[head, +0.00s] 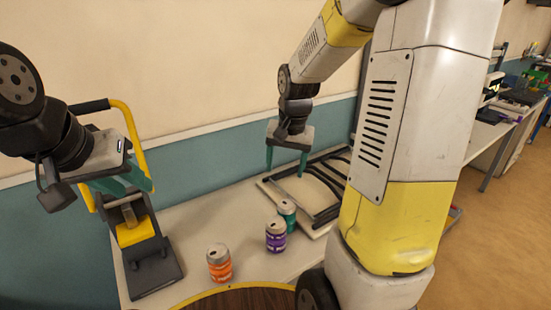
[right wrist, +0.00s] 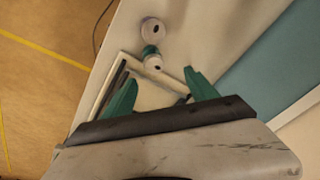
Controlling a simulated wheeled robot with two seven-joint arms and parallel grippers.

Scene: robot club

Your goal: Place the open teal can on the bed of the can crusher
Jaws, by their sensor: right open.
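The teal can (head: 288,211) stands upright on the table, partly hidden behind the purple can. In the right wrist view, its pale top with a dark opening (right wrist: 153,63) shows between and beyond my fingertips. The can crusher (head: 145,245), dark with a yellow block and a yellow-framed lever, stands at the left end of the table. My right gripper (head: 287,168) is open and empty, above and behind the teal can. My left gripper (head: 136,190) is in front of the crusher's upper part, with its teal fingers apart and nothing seen between them.
A purple can (head: 276,237) stands close in front of the teal can. An orange can (head: 219,263) stands further left, towards the crusher. A pale board with dark bars (head: 325,185) lies behind and right of the cans. A round brown surface (head: 245,301) is at the bottom edge.

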